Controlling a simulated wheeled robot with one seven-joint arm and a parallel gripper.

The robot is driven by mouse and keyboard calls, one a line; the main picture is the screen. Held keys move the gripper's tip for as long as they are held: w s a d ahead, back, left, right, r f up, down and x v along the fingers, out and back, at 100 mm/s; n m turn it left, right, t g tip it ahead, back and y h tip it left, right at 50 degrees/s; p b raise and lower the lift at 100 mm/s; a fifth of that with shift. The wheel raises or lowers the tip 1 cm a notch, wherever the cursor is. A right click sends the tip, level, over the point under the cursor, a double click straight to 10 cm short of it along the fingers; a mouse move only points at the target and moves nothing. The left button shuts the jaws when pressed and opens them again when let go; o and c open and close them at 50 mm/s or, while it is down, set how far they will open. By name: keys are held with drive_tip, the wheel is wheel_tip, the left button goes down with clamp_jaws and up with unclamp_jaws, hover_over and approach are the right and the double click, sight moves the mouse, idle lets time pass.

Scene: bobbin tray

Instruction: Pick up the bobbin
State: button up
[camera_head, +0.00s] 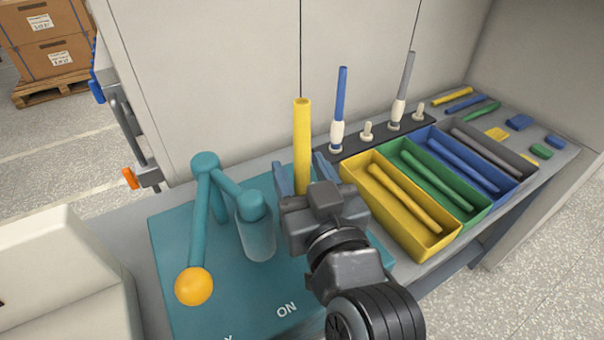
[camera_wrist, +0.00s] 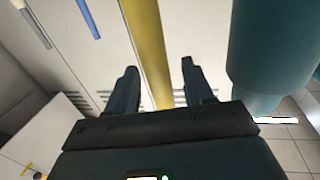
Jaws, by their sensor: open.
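A tall yellow bobbin (camera_head: 303,135) stands upright in the head view, its lower part hidden behind my gripper. My gripper (camera_head: 303,174) is open, with one blue-grey finger on each side of the yellow bobbin. In the wrist view the yellow bobbin (camera_wrist: 149,50) runs between the two spread fingers (camera_wrist: 158,78), and a gap shows on both sides near the tips. A blue bobbin (camera_head: 341,100) and a grey bobbin (camera_head: 405,80) stand upright on white pegs farther back.
A teal machine with a jointed arm (camera_head: 200,205) and orange ball (camera_head: 194,286) is close on the left. Yellow (camera_head: 409,243), green (camera_head: 470,216), blue (camera_head: 502,193) and grey (camera_head: 530,167) trays hold rods on the right. A pale panel (camera_head: 230,70) rises behind.

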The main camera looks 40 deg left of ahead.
drive_tip(key=shift+c, duration=0.2)
clamp_jaws()
idle(0.4)
